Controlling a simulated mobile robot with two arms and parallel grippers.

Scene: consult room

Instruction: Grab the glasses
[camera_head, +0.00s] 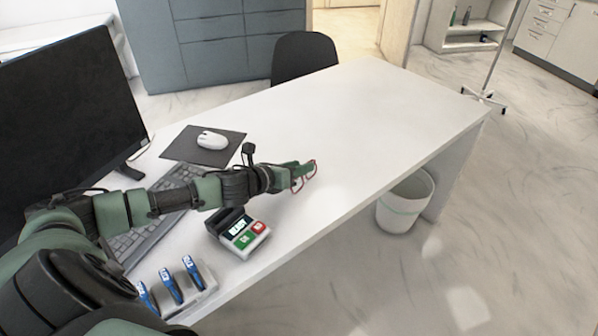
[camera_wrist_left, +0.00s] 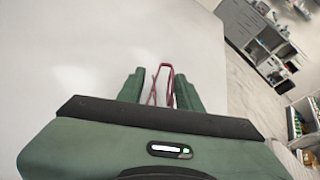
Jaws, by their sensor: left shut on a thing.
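The red-framed glasses (camera_head: 313,168) are at the tip of my left gripper (camera_head: 304,172), over the white desk near its front edge. In the left wrist view, the thin red frame of the glasses (camera_wrist_left: 163,76) stands between the two green fingers of my left gripper (camera_wrist_left: 163,88). The left gripper is shut on the glasses. Part of the frame is hidden behind the gripper body. I cannot tell whether the glasses still touch the desk. My right gripper is not in view.
The white desk (camera_head: 345,115) is clear to the right. A card terminal (camera_head: 240,232), a keyboard (camera_head: 150,222), a mouse (camera_head: 212,139) on a dark pad and a monitor (camera_head: 65,125) are near my left arm. A bin (camera_head: 405,203) stands beside the desk. A black chair (camera_head: 303,55) is behind.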

